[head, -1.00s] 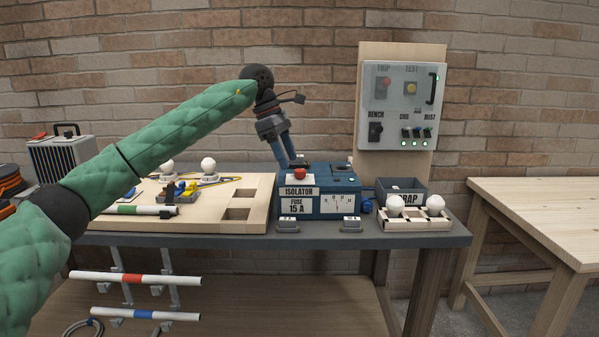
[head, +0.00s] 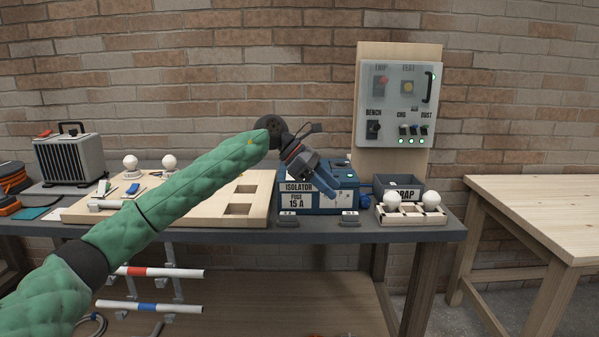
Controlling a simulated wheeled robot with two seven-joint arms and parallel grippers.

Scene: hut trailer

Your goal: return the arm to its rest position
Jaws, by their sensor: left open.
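My left arm, in a green quilted sleeve, reaches in from the lower left across the workbench. My left gripper (head: 331,191) has dark blue fingers and points down to the right. It is open, with nothing seen in it. It shows in front of the blue isolator box (head: 312,208) and hides the box's red button and part of its dial. I cannot tell how far it is from the box. My right gripper is not in view.
A wooden board (head: 255,212) with white bulbs lies left of the box. A scrap bin (head: 398,183) and a bulb rack (head: 411,217) stand to the right. A switch panel (head: 397,105) stands behind. A grey heater (head: 70,160) is at left. The wooden table (head: 545,205) at right is clear.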

